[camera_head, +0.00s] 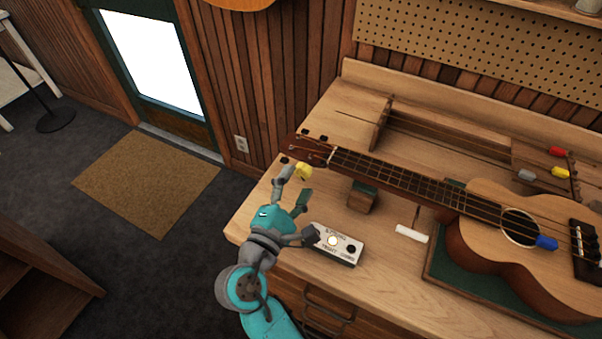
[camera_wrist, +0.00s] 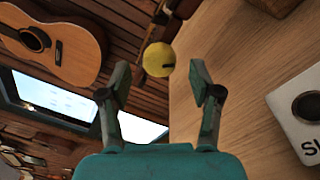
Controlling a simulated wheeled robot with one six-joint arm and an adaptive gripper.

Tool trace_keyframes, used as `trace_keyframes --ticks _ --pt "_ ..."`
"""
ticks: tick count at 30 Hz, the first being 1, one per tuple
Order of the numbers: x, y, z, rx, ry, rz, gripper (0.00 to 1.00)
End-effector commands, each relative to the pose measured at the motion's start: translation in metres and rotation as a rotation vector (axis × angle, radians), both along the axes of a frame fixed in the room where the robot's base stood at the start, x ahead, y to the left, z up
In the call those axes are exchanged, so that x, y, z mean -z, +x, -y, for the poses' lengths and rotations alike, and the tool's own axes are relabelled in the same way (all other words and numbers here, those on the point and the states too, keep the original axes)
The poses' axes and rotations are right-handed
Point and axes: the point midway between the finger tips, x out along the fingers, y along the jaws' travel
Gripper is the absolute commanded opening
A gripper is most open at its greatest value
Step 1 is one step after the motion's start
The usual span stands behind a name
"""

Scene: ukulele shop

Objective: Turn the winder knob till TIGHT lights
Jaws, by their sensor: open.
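The yellow winder knob (camera_head: 304,171) is by the headstock end of the ukulele (camera_head: 497,217). In the wrist view the knob (camera_wrist: 159,60) shows just beyond and between my fingertips, with a dark slot on its side. My gripper (camera_head: 296,184) is open around empty space, its fingers apart from the knob; both fingers also show in the wrist view (camera_wrist: 160,82). A white indicator box (camera_head: 343,256) sits on the bench beside my arm. Its middle lamp (camera_head: 332,241) looks bright above what reads as TIGHT; its right lamp is dark. In the wrist view its SL-labelled lamp (camera_wrist: 307,106) is dark.
The wooden bench (camera_head: 385,279) holds a small wooden block (camera_head: 362,197), a white strip (camera_head: 411,233) and a long rack at the back. The ukulele body rests on a green mat at right. Carpeted floor is open to the left.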

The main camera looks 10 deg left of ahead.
Motion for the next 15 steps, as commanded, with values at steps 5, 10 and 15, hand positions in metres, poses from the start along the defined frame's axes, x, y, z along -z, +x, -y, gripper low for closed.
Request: trace_keyframes --ticks 5,10,15 --pt "0.001 -0.036 -0.012 -0.005 -0.001 0.000 0.64" --pt "0.001 -0.062 -0.019 -0.004 -0.001 0.000 0.64" --pt "0.001 -0.076 -0.023 -0.003 0.000 0.001 0.64"
